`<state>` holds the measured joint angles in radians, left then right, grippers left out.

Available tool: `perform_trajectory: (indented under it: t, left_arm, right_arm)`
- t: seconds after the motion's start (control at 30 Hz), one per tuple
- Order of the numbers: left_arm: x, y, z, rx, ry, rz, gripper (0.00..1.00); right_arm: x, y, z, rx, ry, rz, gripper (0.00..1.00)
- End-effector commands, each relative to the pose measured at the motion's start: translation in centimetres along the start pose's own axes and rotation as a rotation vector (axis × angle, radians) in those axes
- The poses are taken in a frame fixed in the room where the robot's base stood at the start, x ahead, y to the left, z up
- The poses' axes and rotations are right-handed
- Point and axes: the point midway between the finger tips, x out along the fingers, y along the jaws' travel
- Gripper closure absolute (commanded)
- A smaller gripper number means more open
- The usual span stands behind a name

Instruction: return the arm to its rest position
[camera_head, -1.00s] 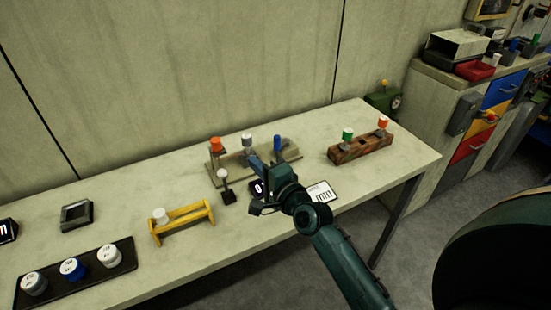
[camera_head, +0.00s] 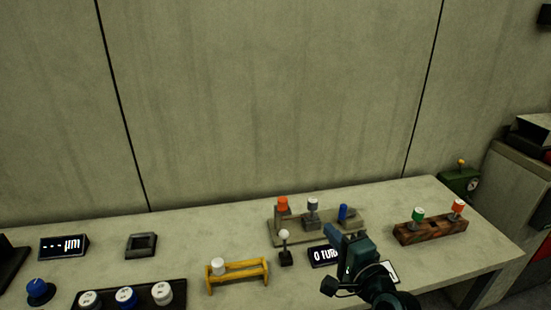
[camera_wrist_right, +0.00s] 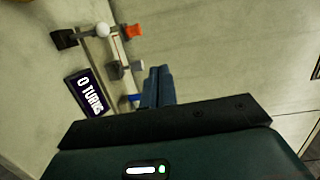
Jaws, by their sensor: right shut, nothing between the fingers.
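My right gripper (camera_head: 336,236) is dark teal with blue fingers and hangs over the right part of the table (camera_head: 190,240). Its fingers are together, with nothing between them; they also show in the right wrist view (camera_wrist_right: 157,86). Just behind it is a grey stand (camera_head: 278,238) with an orange knob (camera_head: 282,204), a grey knob (camera_head: 313,206) and a blue knob (camera_head: 346,213). A small display reading "0 TURNS" (camera_wrist_right: 88,92) lies beside the fingers, partly hidden by the gripper in the head view. My left gripper does not show.
A white-knobbed lever (camera_head: 284,242) stands left of the gripper, then a yellow rack (camera_head: 240,282) and a black tray (camera_head: 178,288) with several knobs. A wooden block (camera_head: 432,233) with green and red knobs is to the right. A concrete wall (camera_head: 270,100) rises behind.

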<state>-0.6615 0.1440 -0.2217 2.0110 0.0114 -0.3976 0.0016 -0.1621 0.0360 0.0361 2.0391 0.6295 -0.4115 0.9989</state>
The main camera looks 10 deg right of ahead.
Motion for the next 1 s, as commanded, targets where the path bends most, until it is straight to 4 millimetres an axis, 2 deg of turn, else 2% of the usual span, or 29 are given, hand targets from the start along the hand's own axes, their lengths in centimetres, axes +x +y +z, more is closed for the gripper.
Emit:
perform_trajectory:
  t: [0.07, 0.17, 0.3, 0.4, 0.5, 0.6, 0.67, 1.0]
  left_arm:
    - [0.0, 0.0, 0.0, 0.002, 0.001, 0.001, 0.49]
    - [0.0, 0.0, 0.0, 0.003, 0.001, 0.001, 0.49]
    - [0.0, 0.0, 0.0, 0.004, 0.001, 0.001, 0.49]
    - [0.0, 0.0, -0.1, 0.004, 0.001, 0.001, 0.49]
    - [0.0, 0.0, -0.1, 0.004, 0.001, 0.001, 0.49]
    - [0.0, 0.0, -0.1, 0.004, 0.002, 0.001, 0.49]
    - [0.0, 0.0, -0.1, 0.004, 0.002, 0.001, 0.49]
    - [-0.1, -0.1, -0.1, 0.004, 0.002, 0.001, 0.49]
  right_arm:
    - [-0.8, 2.0, 0.6, -0.089, -0.008, 0.047, 1.00]
    - [-2.9, 6.4, 2.3, -0.334, -0.045, 0.152, 1.00]
    - [-7.9, 13.6, 5.3, -0.797, -0.178, 0.309, 1.00]
    - [-11.8, 17.5, 7.4, -1.092, -0.306, 0.376, 1.00]
    - [-14.9, 20.0, 8.9, -1.313, -0.418, 0.404, 1.00]
    - [-16.7, 21.2, 9.8, -1.442, -0.491, 0.409, 1.00]
    - [-17.2, 21.6, 10.0, -1.479, -0.511, 0.409, 1.00]
    - [-17.3, 21.6, 10.1, -1.492, -0.516, 0.408, 1.00]
